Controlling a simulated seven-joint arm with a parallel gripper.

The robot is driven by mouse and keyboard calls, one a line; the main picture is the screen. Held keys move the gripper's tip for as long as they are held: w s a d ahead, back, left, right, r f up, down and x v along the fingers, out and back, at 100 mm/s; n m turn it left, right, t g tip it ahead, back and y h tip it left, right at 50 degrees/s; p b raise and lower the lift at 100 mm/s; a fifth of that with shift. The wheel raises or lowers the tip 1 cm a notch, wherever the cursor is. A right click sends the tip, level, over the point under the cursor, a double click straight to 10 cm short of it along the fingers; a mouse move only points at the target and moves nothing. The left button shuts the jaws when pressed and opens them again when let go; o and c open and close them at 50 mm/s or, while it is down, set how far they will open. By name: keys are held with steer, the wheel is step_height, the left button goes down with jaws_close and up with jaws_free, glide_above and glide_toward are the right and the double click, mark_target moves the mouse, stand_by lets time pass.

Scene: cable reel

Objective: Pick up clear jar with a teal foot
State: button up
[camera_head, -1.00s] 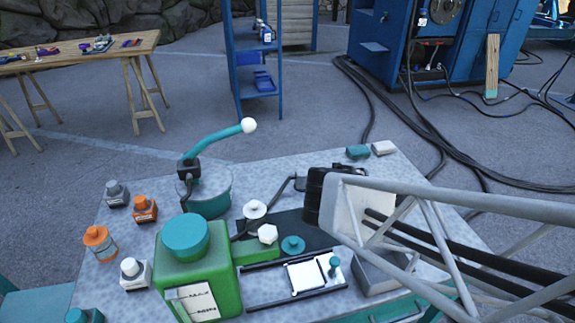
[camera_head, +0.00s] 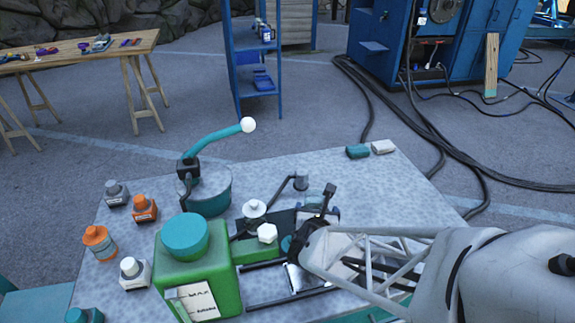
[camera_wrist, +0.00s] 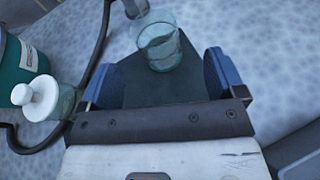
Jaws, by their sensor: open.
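In the wrist view, a small clear glass jar (camera_wrist: 158,40) with a bluish-teal tint stands upright ahead of my gripper (camera_wrist: 160,78), roughly midway between its two blue finger pads. The fingers are spread and nothing is between their inner faces; the jar is beyond the tips. Its foot is hard to make out through the glass.
In the wrist view, a white-capped item (camera_wrist: 42,98) and a dark cable (camera_wrist: 97,52) are left of the fingers. In the head view, a green canister (camera_head: 210,272) stands left of my gripper, with a teal reel (camera_head: 208,192) behind.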

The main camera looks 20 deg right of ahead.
mark_target(314, 206)
steer(key=shift+a+f+n, duration=0.25)
steer(key=shift+f+n, duration=0.15)
steer(key=shift+w, duration=0.1)
steer(key=shift+x, duration=1.25)
steer(key=shift+x, duration=2.65)
steer(key=shift+r, duration=0.1)
steer(key=c, duration=1.1)
